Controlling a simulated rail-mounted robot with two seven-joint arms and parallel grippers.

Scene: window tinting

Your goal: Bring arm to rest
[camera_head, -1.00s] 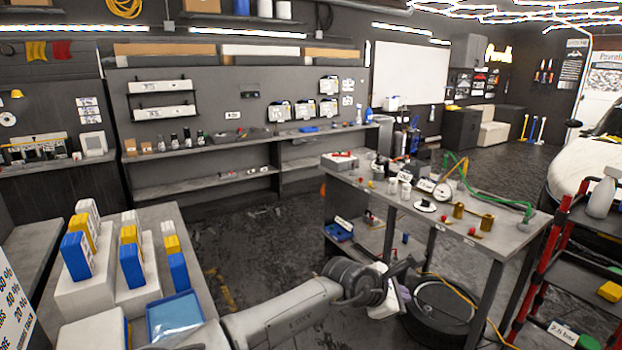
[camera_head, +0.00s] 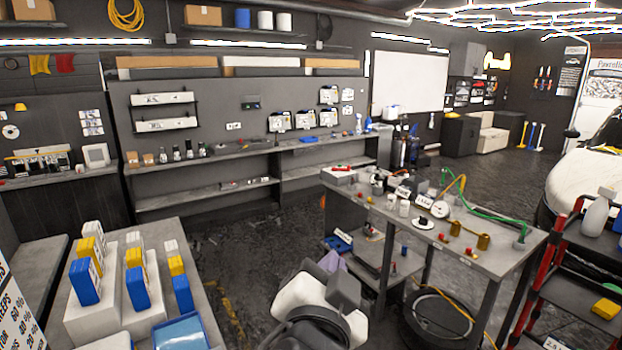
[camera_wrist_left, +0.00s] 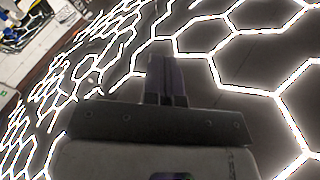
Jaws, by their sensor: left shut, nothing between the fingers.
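My left arm rises from the bottom middle of the head view, with its pale wrist folded up in front of the workbench. My left gripper (camera_head: 333,262) is partly hidden behind its own wrist; only a small purple part shows there. In the left wrist view the dark purple fingers of this gripper (camera_wrist_left: 166,75) are together, with nothing between them. They point up toward the ceiling with its bright hexagon lights (camera_wrist_left: 215,55). My right gripper is in neither view.
A metal workbench (camera_head: 465,258) with gauges and hoses stands right of my arm. A grey table (camera_head: 205,310) with blue and yellow boxes stands at the left. A red and black cart (camera_head: 560,265) is at the far right. Dark open floor (camera_head: 250,235) lies between.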

